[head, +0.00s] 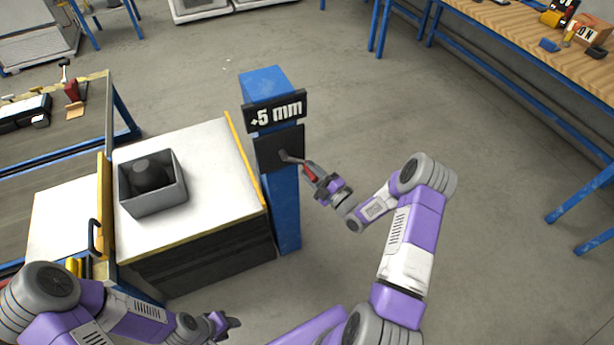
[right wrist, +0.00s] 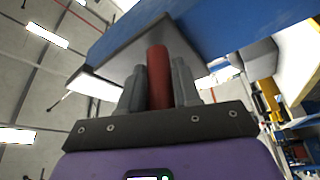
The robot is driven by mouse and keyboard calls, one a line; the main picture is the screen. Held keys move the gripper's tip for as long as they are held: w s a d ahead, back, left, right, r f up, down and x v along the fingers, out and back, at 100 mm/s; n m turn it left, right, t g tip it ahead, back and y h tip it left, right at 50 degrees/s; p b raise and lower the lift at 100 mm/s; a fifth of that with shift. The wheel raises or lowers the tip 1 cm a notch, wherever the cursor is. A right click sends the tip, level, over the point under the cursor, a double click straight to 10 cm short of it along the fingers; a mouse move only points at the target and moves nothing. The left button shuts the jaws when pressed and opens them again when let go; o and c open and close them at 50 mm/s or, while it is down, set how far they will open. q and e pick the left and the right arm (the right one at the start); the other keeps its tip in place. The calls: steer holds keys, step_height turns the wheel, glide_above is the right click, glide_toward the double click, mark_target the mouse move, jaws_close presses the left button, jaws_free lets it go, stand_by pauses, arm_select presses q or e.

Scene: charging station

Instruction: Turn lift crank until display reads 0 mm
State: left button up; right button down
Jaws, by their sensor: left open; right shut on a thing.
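The display (head: 276,111) on the blue post (head: 285,215) reads +5 mm. Below it a dark plate (head: 279,147) carries the lift crank (head: 292,158), a grey arm with a red handle. My right gripper (head: 314,174) is shut on the crank's red handle, to the right of the plate. In the right wrist view the red handle (right wrist: 158,75) stands between the two grey fingers. My left gripper (head: 228,322) is open and empty at the bottom of the head view, in front of the lift table.
The lift table (head: 215,220) has a white top and holds a grey bin (head: 153,205) with a dark object (head: 150,174) inside. A yellow-edged gate with a black handle stands at its left. A wooden workbench (head: 510,30) is at the upper right.

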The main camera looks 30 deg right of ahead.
steer(key=shift+d+r+n+g, duration=0.3)
steer(key=shift+d+r+n, duration=0.25)
steer(key=shift+n, duration=0.35)
steer(key=shift+a, duration=0.1)
steer(key=c, duration=0.9)
jaws_free()
steer(key=p+v, duration=0.1)
steer(key=v, duration=0.6)
steer(key=shift+s, duration=0.3)
